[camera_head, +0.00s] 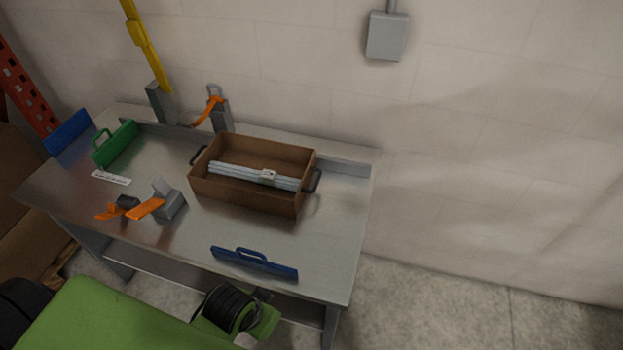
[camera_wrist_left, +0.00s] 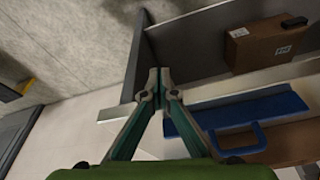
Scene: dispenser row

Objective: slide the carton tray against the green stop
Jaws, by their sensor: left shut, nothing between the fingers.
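The carton tray (camera_head: 240,193) is a brown open box with dark handles at its left and right ends. It stands near the back middle of the metal table in the head view and holds long pale strips with a small white label. The green stop (camera_head: 116,146), a plate with a handle, stands upright at the table's left end. A clear gap separates it from the tray. In the left wrist view, my left gripper (camera_wrist_left: 159,76) is shut and empty, its fingertips together, apart from the tray. My right gripper is not in view.
A grey and orange clamp-like fixture (camera_head: 170,199) stands left of the tray's front; another (camera_head: 217,112) is behind. Another blue plate (camera_head: 69,132) is far left. The left wrist view shows a cardboard box (camera_wrist_left: 270,45).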

